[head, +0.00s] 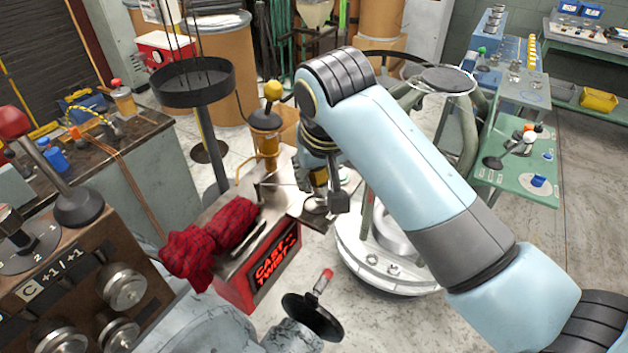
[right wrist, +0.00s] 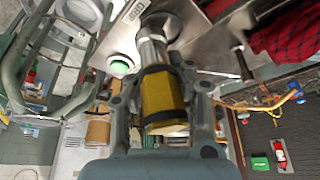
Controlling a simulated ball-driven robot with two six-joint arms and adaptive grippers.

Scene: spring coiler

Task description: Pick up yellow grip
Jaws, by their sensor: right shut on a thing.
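The yellow grip (right wrist: 165,98) is a stubby yellow cylinder with dark bands on a shiny metal shaft. In the right wrist view it sits between the two fingers of my right gripper (right wrist: 168,112), which is shut on it. In the head view my right gripper (head: 326,190) hangs down over the metal top of the red machine, and only a bit of the yellow grip (head: 319,178) shows there. The shaft still runs from the grip to the metal plate. My left gripper is not in view.
A red plaid cloth (head: 215,240) lies on the red machine (head: 265,272). A yellow post with a ball knob (head: 272,92) stands just left of my right arm. A brown control panel (head: 75,270) fills the lower left. A green table (head: 515,165) stands right, with open floor before it.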

